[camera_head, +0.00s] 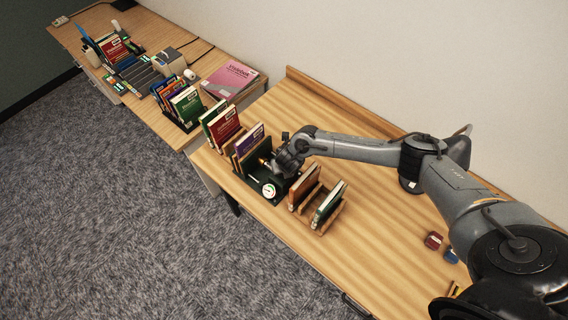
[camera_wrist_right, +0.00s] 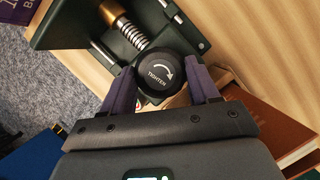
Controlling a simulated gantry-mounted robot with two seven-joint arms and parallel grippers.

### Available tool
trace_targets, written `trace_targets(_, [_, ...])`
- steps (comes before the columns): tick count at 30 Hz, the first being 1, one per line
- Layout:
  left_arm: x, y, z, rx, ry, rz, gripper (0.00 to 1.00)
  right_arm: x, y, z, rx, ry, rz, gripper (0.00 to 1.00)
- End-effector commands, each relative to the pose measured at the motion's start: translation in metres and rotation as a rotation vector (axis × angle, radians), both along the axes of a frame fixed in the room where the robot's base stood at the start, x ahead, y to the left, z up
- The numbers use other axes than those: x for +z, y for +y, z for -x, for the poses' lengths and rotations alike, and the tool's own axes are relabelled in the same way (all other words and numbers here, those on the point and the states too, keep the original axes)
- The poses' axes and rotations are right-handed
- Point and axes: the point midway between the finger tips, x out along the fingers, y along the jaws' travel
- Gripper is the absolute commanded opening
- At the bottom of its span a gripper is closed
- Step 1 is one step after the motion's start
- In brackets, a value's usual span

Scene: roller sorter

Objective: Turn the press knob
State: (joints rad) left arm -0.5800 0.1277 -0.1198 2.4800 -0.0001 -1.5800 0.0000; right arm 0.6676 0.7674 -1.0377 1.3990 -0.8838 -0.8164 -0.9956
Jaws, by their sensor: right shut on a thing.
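The press knob (camera_wrist_right: 159,75) is a round black knob marked "TIGHTEN" with a curved white arrow, seen face-on in the right wrist view. It belongs to a dark green press (camera_wrist_right: 75,25) with a threaded metal screw (camera_wrist_right: 131,35) beside the knob. My right gripper (camera_wrist_right: 160,82) has one finger on each side of the knob and is shut on it. In the head view my right gripper (camera_head: 285,163) is over the press, and its wrist hides the knob. A white round dial (camera_head: 268,190) shows at the front of the press. My left gripper is not in view.
Upright books in a wooden rack (camera_head: 329,222) stand close right of the press. More books (camera_head: 248,141) stand close on its left. A red item (camera_head: 433,240) and a blue item (camera_head: 451,255) lie at the right. The table (camera_head: 375,235) between is clear.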

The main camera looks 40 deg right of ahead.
Motion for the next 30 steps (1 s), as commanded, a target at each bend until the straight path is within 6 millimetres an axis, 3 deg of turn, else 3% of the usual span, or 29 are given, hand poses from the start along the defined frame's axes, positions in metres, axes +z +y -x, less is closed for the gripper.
trace_targets(3, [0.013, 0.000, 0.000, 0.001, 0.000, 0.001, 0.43, 0.004, 0.003, -0.001, -0.095, 0.000, -0.003, 0.30])
trace_targets(13, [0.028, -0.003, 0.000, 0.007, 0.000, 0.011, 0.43, 0.002, 0.002, -0.001, -0.289, 0.000, -0.002, 0.30])
trace_targets(30, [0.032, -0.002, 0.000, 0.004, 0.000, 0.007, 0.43, 0.000, 0.002, -0.002, -0.357, -0.001, 0.000, 0.30])
